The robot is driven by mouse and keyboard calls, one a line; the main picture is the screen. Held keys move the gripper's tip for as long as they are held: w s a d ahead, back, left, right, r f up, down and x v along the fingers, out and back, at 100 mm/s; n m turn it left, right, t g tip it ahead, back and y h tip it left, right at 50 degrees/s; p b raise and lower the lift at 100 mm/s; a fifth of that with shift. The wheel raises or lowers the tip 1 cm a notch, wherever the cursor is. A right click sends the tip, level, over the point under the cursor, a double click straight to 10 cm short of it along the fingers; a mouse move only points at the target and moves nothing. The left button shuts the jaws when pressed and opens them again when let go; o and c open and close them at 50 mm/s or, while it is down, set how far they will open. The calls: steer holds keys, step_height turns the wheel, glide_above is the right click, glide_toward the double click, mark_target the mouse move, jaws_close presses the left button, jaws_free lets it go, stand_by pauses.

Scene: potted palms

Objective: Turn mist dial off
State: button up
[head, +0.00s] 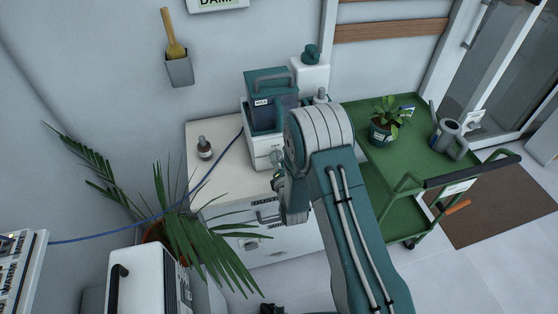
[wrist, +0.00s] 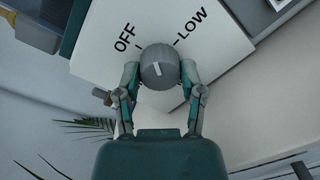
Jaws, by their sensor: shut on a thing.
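The mister, a white base with a teal tank (head: 266,104), stands on the white cabinet top in the head view. Its grey round dial (wrist: 159,66) shows in the wrist view on a white face marked OFF at upper left and LOW at upper right. A short pale mark is on the dial's front; I cannot tell exactly which label it points at. My gripper (wrist: 160,76) has a finger on each side of the dial and is shut on it. In the head view my gripper (head: 281,178) is at the mister's front, partly hidden by my arm.
A small dark bottle (head: 204,148) stands left on the cabinet (head: 217,172), and a white jug (head: 309,75) behind the mister. A blue cord (head: 195,192) runs left past palm leaves (head: 205,240). A green cart (head: 409,165) with a plant and watering can stands at right.

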steer(key=n, duration=0.3)
steer(key=shift+s+a+f+n, duration=0.1)
steer(key=shift+f+n, duration=0.15)
steer(key=shift+n, duration=1.85)
steer(key=shift+f, duration=0.1)
steer(key=o, duration=1.1)
steer(key=shift+o, duration=0.2)
steer(key=shift+t, duration=0.3)
steer(key=v, duration=1.2)
